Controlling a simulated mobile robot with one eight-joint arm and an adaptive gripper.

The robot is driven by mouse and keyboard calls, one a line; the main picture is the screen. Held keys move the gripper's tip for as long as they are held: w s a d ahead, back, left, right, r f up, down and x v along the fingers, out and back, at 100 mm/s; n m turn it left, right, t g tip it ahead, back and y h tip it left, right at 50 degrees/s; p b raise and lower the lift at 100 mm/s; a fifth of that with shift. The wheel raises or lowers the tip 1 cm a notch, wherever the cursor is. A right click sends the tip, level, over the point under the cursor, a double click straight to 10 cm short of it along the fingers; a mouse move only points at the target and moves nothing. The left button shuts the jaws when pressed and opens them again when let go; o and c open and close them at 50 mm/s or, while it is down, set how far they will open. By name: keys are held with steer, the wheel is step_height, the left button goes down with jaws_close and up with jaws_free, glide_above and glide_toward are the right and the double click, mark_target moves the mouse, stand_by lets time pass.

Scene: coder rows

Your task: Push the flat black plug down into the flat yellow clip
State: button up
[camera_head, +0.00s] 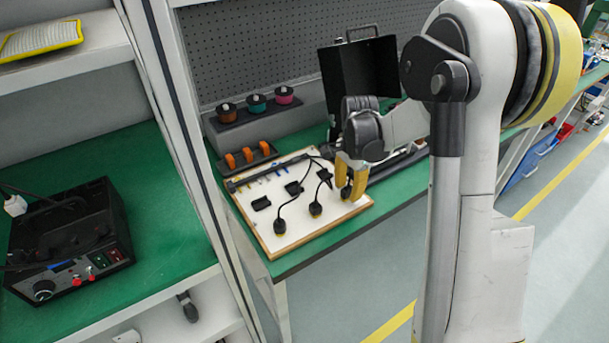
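My gripper (350,184), with two yellow fingers, points down over the right end of a white board (300,236) with a wooden edge. The fingers are a little apart. A black plug (346,192) shows between and just below the tips; I cannot tell whether they touch it. Two more black plugs on cables, one at the front left (280,226) and one in the middle (315,209), stand on the board with yellow at their bases. Flat black pieces lie at the left (261,203) and centre (293,188). I cannot make out which yellow part is the flat clip.
Several small coloured pieces and a long black bar (270,170) lie along the board's back. Behind are orange parts in a black holder (250,158), coloured spools on a shelf (257,104) and an open black case (358,72). A black control box (70,240) stands left, beyond a post.

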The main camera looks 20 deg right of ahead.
step_height(320, 180, up, 12)
steer(key=s+a+r+n+t, duration=0.2)
steer(key=s+a+n, duration=0.4)
steer(key=s, duration=0.3)
steer(key=s+a+r+n+t, duration=0.2)
steer(key=s+a+n+t, duration=0.3)
steer(key=s+n, duration=0.4)
steer(key=shift+s+a+r, duration=0.3)
steer(key=shift+s+a, duration=0.2)
steer(key=shift+s, duration=0.2)
steer(key=shift+a, duration=0.15)
